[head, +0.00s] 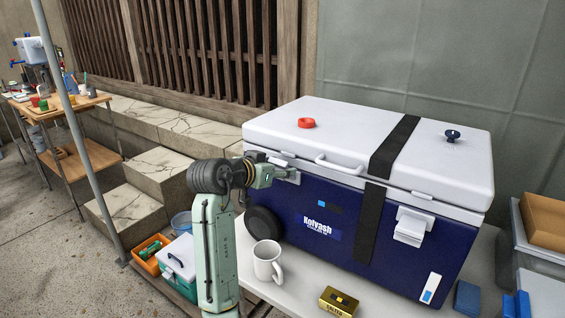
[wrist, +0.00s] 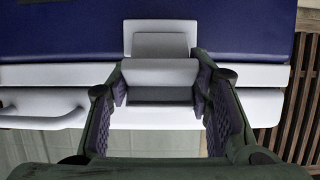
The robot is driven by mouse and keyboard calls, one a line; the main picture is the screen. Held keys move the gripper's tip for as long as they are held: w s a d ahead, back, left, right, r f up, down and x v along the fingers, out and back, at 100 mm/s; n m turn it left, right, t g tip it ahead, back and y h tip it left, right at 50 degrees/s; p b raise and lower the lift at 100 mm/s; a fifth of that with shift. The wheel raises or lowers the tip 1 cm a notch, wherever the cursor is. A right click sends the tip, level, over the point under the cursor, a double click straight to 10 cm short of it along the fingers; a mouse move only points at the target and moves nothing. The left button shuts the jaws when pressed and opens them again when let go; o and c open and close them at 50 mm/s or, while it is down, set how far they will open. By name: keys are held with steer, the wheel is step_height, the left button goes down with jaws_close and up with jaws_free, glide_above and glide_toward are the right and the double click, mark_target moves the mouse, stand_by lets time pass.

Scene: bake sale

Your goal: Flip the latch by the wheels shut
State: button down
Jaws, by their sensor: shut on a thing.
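The large cooler has a dark blue body (head: 325,215) and a white lid (head: 320,135), which is down. A black wheel (head: 263,225) is at its lower left. The white latch by the wheels (head: 290,174) is at the upper left of the cooler's front, partly hidden by my gripper (head: 270,175). In the wrist view, the latch (wrist: 160,72) sits between the two fingers of my gripper (wrist: 161,84). The fingers are closed on its sides. Its flap appears to stick out at the seam between body and lid. Its exact angle is hard to tell.
A second white latch (head: 411,226) is on the cooler's right front. A black strap (head: 370,222) crosses the cooler. A white mug (head: 267,261) and a gold tin (head: 339,301) stand on the table in front. A lid handle (head: 340,163) is right of my gripper.

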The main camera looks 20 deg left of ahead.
steer(key=shift+w+d+r+g+y+p, duration=0.1)
steer(key=shift+w+r+g+y+p, duration=0.2)
steer(key=shift+g, duration=0.35)
steer(key=shift+w+d+r+g+y+p, duration=0.1)
steer(key=shift+w+g+p, duration=0.1)
steer(key=shift+g+p, duration=0.35)
steer(key=c, duration=0.8)
jaws_free()
steer(key=v, duration=1.2)
steer(key=shift+w+r, duration=0.15)
steer(key=shift+c, duration=0.3)
